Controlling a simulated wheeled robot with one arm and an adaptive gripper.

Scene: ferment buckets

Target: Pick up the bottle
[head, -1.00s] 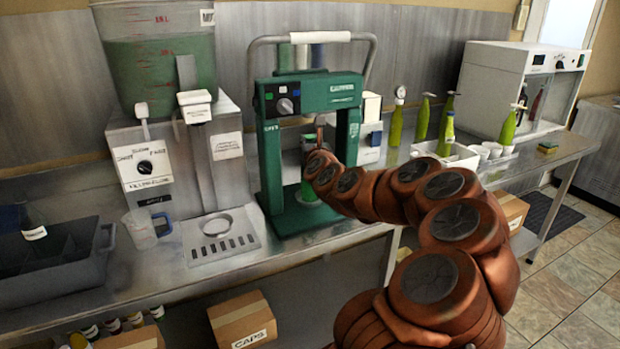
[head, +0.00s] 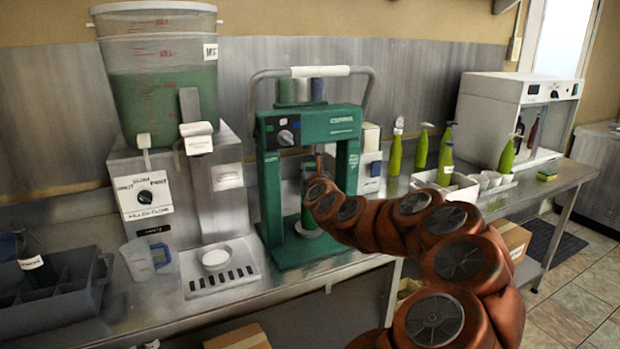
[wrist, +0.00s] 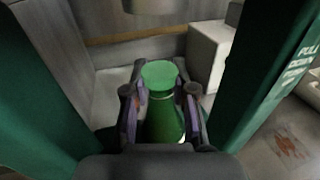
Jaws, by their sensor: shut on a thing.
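A green bottle (wrist: 164,120) stands upright inside the green capping machine (head: 306,130), between its two posts. In the wrist view, the bottle's round green top shows between the dark fingers of my gripper (wrist: 160,108), which is shut on it from both sides. A metal capping head (wrist: 155,5) hangs above the bottle. In the head view, my arm reaches in from the right and hides much of the bottle; only a green part of its body (head: 309,218) shows on the machine's base.
The machine's posts stand close on both sides of my gripper. A filling machine (head: 150,190) with a green-liquid tank and a measuring jug (head: 143,258) stand to the left. Several green bottles (head: 421,150), white cups and a white cabinet (head: 490,110) stand to the right.

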